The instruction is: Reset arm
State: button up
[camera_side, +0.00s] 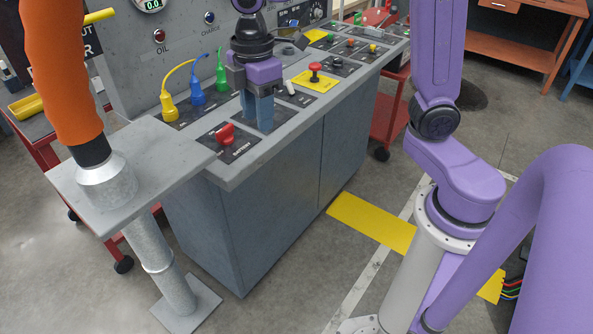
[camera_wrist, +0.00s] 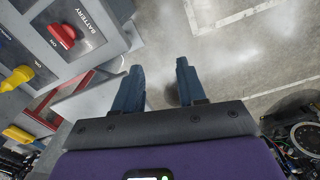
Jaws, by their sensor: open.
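My purple gripper (camera_side: 258,122) hangs with its blue fingers down, in front of part of the console (camera_side: 262,165) in the side view. In the wrist view, my gripper (camera_wrist: 159,66) is open, with a wide empty gap and grey floor beyond its fingers. The red battery switch (camera_side: 226,135) sits on the console's near end, left of my gripper and apart from it. It also shows in the wrist view (camera_wrist: 62,36), at the upper left.
Yellow (camera_side: 168,104), blue (camera_side: 197,92) and green (camera_side: 221,76) plugs stand on the console left of my gripper. A red button (camera_side: 315,70) on a yellow plate is at right. An orange arm (camera_side: 65,70) stands on a grey pedestal at left. The floor in front is clear.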

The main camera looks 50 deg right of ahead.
jog(key=s+d+f+m, duration=0.1)
jog(key=s+d+f, duration=0.1)
jog(key=s, duration=0.8)
jog(key=s+d+f+m, duration=0.1)
jog(key=s+d+f, duration=0.2)
jog(key=s, duration=0.8)
jog(key=shift+d+m, duration=0.3)
jog(key=shift+d, duration=0.8)
jog(key=shift+s+f, duration=0.1)
